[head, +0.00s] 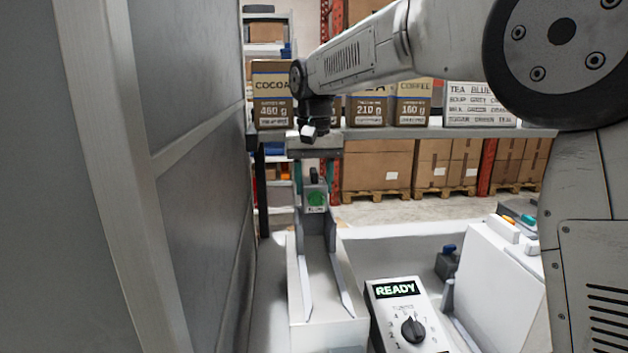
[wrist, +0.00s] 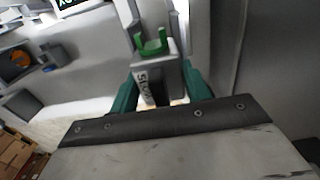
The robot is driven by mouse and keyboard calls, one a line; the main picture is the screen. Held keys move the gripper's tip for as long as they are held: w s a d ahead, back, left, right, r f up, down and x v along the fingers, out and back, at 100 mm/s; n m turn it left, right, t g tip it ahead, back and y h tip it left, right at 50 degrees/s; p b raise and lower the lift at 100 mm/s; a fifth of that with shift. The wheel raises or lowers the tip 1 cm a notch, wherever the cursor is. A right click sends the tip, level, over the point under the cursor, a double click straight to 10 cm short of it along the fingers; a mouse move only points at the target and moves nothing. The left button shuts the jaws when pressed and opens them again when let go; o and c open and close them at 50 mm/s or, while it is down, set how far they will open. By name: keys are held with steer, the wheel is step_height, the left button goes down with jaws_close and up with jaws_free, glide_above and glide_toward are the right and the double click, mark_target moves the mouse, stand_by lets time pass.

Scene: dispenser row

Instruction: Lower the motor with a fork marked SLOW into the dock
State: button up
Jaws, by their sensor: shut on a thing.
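My gripper (head: 315,180) is shut on a grey motor (head: 316,186) with a green fork. In the wrist view the motor (wrist: 157,75) sits between my green fingers, its green fork (wrist: 152,44) pointing away from the gripper. Its side label reads SLOW, partly hidden by a finger. In the head view the motor is at the far end of a white dock (head: 338,334) with two grey side rails. I cannot tell whether the motor touches the dock or hangs above it.
A control box (head: 395,290) with a dial reads READY, right of the dock. A dark motor with a blue top (head: 447,262) stands further right. A tall grey panel (head: 195,160) closes the left side. Behind, a shelf holds cocoa and coffee boxes (head: 414,102) and a sign (head: 480,104).

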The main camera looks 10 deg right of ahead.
mark_target(314, 196)
steer(key=shift+f, duration=0.1)
steer(key=shift+f, duration=1.4)
steer(key=shift+f, duration=0.2)
